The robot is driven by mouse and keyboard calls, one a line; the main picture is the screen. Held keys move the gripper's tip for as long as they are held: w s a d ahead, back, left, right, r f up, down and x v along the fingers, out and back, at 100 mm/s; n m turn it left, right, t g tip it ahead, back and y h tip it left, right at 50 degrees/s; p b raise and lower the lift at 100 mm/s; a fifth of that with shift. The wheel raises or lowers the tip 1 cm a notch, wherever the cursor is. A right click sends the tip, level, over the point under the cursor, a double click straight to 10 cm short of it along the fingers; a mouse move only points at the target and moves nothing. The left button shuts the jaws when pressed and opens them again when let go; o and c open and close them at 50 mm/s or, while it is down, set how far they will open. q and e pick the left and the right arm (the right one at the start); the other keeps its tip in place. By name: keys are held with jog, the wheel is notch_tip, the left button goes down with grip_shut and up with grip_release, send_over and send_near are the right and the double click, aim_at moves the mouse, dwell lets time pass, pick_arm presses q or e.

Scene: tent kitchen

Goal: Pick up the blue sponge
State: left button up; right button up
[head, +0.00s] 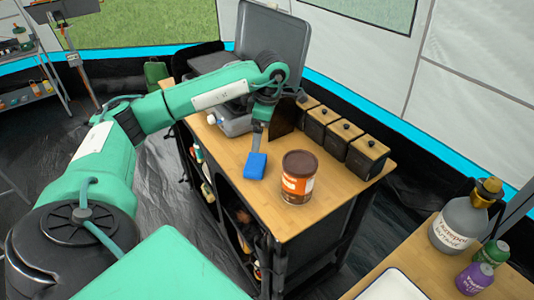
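The blue sponge (256,166) is at the left edge of the wooden counter (327,165), left of a brown-lidded can. My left arm reaches in from the left over the counter. My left gripper (258,146) points down, with a grey finger ending right at the top of the sponge. Only one finger shows clearly, so I cannot tell whether it grips the sponge or just touches it. I also cannot tell whether the sponge rests on the counter or is slightly raised. My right gripper is out of view.
The brown-lidded can (298,178) stands just right of the sponge. Several dark canisters (343,138) line the counter's back right. An open grey case (273,42) stands behind the arm. A grey bottle (459,222) stands on another table at the right.

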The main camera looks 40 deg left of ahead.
pick_arm(q)
jog(key=f, duration=0.1)
jog(key=p, duration=0.2)
send_over(256, 162)
jog(key=d, duration=0.1)
notch_tip(256, 162, down, 6)
jog(key=shift+d+f, duration=0.1)
jog(key=f, duration=0.2)
jog(key=shift+a+f+p, duration=0.25)
jog(key=shift+f+p, duration=0.1)
jog(key=shift+p, duration=0.05)
jog(key=f, duration=0.2)
jog(key=shift+a+f+p, duration=0.25)
jog(key=shift+f+p, duration=0.1)
jog(key=shift+f, duration=0.4)
jog(key=c, duration=0.7)
jog(key=shift+c, duration=0.8)
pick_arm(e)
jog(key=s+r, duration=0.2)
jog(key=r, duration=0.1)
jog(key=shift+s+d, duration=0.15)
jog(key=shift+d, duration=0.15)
